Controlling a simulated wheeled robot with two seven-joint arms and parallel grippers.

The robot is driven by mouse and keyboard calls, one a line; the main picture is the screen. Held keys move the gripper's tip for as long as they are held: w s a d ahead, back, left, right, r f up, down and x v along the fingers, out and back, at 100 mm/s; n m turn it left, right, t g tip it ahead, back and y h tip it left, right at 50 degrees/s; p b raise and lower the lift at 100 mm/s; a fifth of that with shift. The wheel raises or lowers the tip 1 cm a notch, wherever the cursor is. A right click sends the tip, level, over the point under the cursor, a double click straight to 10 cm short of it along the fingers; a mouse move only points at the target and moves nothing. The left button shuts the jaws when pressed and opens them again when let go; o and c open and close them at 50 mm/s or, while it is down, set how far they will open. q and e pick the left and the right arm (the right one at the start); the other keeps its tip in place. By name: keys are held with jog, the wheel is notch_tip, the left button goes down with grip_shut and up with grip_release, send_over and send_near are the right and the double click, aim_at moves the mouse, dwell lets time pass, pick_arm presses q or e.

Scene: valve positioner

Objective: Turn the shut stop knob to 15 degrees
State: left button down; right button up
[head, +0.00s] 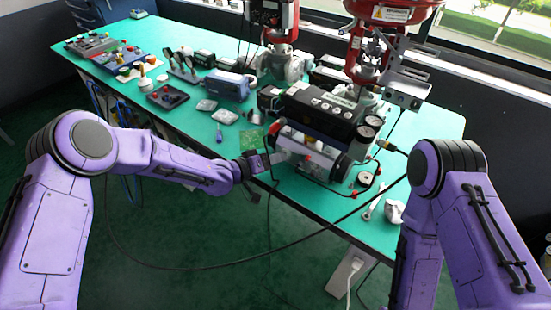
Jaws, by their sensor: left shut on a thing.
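The valve positioner (318,110) is a black box on the green bench, with two round gauges on its right end. A lower front unit (308,152) with pale and red parts faces me. My left gripper (272,160) reaches in from the left and is shut at the left end of this unit. The shut stop knob is too small and too covered by the fingers to make out, and its angle cannot be read. My right arm hangs at the right, and its gripper is out of view.
The green bench (440,125) carries red valve actuators (393,10) behind the positioner. A blue-grey box (228,86) and several small parts lie to the left. A black cable loops in front of the bench. A white crumpled item (394,211) lies near the right front edge.

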pick_arm(q)
jog(key=m+y, duration=0.1)
jog(key=m, duration=0.1)
jog(key=m+t+y, duration=0.1)
jog(key=shift+s+d+r+m+b, duration=0.1)
jog(key=shift+s+d+m+b, duration=0.1)
jog(key=shift+m+b, duration=0.15)
jog(key=shift+m+y, duration=0.25)
jog(key=shift+y, duration=0.05)
dwell(0.4)
jog(key=c, duration=1)
grip_release()
jog(key=b+v, duration=0.1)
jog(key=v, duration=0.9)
jog(key=shift+s+a+r, duration=0.15)
jog(key=shift+a, duration=0.05)
